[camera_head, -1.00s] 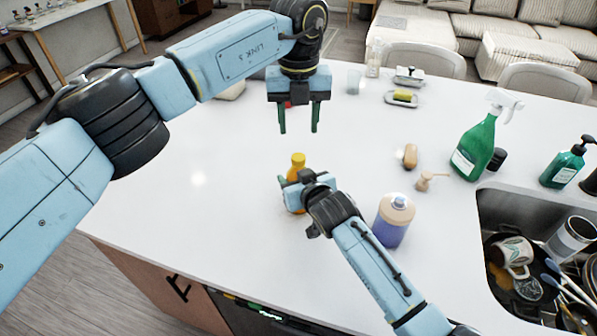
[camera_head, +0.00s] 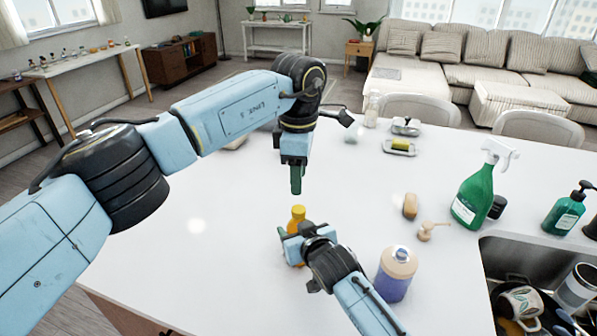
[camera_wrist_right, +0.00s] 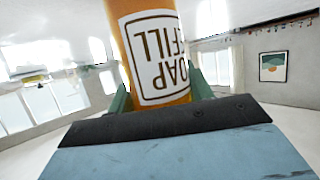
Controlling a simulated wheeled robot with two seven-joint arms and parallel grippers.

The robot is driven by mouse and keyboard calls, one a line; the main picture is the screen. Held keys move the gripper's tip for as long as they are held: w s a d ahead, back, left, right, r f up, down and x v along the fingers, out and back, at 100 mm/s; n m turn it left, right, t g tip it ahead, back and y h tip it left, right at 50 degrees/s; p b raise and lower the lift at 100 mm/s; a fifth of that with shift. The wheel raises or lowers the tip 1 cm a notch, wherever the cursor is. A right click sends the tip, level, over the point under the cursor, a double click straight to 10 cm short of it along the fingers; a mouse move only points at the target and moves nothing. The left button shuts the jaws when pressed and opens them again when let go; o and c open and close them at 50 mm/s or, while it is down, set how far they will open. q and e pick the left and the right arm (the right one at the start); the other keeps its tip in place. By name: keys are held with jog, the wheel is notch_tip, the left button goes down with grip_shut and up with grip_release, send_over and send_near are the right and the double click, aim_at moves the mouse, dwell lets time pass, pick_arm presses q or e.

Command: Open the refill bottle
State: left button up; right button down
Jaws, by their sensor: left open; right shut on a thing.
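The refill bottle is orange with a yellow cap (camera_head: 297,213). It stands on the counter, its lower part mostly hidden by my right gripper in the head view. In the right wrist view the orange bottle (camera_wrist_right: 155,55) fills the top middle, with a white label reading "soap refill" upside down. My right gripper (camera_head: 293,240) is shut on the bottle's body, with green fingers on both sides. My left gripper (camera_head: 296,188) points down just above the cap, apart from it. It is open and seen edge-on, so its fingers overlap.
A purple bottle with a beige top (camera_head: 396,273) stands right of my right arm. The sink (camera_head: 515,265) holds dishes. The counter's left side is clear.

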aim_at(299, 208)
pick_arm(q)
jog(key=m, duration=1.9)
jog(key=shift+m, duration=0.3)
jog(key=shift+f, duration=0.3)
notch_tip(299, 208, down, 7)
jog(key=shift+f, duration=0.15)
